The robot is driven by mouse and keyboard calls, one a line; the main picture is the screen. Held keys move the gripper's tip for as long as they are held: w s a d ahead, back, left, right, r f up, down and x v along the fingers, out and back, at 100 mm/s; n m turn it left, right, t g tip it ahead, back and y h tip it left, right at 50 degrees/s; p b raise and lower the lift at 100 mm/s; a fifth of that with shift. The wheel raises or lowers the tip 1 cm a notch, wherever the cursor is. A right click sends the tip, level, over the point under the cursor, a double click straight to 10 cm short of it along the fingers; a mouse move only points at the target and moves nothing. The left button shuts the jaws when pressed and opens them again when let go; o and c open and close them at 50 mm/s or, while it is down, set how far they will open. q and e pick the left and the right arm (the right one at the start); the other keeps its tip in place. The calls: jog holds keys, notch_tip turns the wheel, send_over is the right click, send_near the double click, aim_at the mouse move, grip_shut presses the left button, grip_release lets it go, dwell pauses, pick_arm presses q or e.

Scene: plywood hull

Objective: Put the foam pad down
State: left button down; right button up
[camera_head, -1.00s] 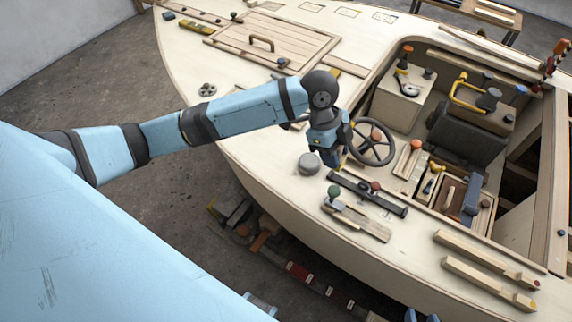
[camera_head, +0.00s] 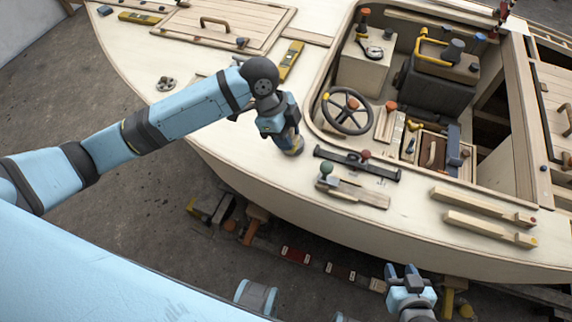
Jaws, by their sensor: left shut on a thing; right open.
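A round greyish piece, which I take for the foam pad (camera_head: 293,152), is at the fingertips of my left gripper (camera_head: 290,142), low over the pale side deck. My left gripper points down and is shut on it, hiding most of it. I cannot tell whether the pad touches the deck (camera_head: 245,150). My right gripper (camera_head: 403,272) is open and empty at the bottom, off the hull's near side.
A black rail (camera_head: 355,163) and a plane-like tool with a green knob (camera_head: 350,190) lie right of my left gripper. The steering wheel (camera_head: 347,112) stands close behind. Two wooden strips (camera_head: 480,215) lie further right.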

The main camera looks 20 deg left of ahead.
pick_arm(q)
notch_tip(320, 180, down, 13)
jog(key=shift+r, duration=0.1)
dwell(0.3)
jog(key=c, duration=0.8)
grip_release()
jog(key=shift+f, duration=0.2)
jog(key=shift+r, duration=0.3)
jog(key=v, duration=1.2)
jog(key=shift+w+f, duration=0.1)
